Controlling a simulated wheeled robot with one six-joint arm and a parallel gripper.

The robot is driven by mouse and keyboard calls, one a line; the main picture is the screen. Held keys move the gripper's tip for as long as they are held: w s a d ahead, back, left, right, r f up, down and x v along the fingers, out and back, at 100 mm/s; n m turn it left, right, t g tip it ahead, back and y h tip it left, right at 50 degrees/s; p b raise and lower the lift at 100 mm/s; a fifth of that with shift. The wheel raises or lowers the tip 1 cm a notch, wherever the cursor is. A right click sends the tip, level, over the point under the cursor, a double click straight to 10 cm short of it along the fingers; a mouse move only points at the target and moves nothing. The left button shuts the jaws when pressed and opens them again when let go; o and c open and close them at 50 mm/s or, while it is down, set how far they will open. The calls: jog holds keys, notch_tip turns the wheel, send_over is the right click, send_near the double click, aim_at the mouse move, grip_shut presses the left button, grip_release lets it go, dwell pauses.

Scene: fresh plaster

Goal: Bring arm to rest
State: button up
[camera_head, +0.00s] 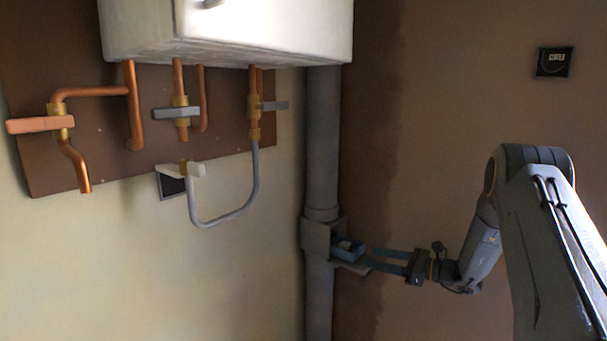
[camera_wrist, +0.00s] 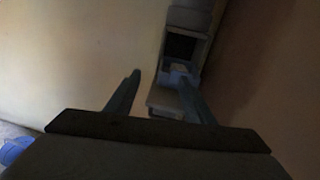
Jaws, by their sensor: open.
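My arm reaches in from the right in the head view. My gripper (camera_head: 385,260) points left toward the grey vertical pipe (camera_head: 322,150), near a small bracket or open box (camera_head: 312,240) fixed on it. A small blue tray-like part (camera_head: 348,249) with something pale in it sits at that box, close to the fingertips. In the wrist view my gripper (camera_wrist: 160,85) has its two fingers spread apart. The box's dark opening (camera_wrist: 182,48) lies beyond them, and its flap or ledge (camera_wrist: 165,100) shows between the fingers. The right fingertip overlaps the box; I cannot tell whether it touches.
A white boiler-like unit (camera_head: 250,35) hangs on a brown board (camera_head: 60,160) with copper pipes and valve handles, including an orange one (camera_head: 40,125). A grey curved hose (camera_head: 225,220) hangs below. A blue object (camera_wrist: 14,150) lies lower left.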

jog(key=s+a+r+n+g+h+p, duration=0.1)
jog(key=s+a+r+n+g+h, duration=0.1)
jog(key=s+a+n+g, duration=0.6)
jog(key=s+a+r+n+g+h, duration=0.2)
jog(key=s+a+h, duration=0.15)
jog(key=s, duration=0.85)
jog(key=s+d+r+n+h+p, duration=0.1)
jog(key=s+d+r+n+h, duration=0.1)
jog(key=s+n+h, duration=0.2)
jog(key=s+d+r+n+h+p, duration=0.1)
jog(key=s+n+h, duration=0.3)
jog(key=s+n, duration=0.6)
jog(key=s+d+r, duration=0.1)
jog(key=s, duration=0.6)
jog(key=shift+s+r+n, duration=0.15)
jog(key=shift+s+n, duration=0.15)
jog(key=shift+s, duration=0.1)
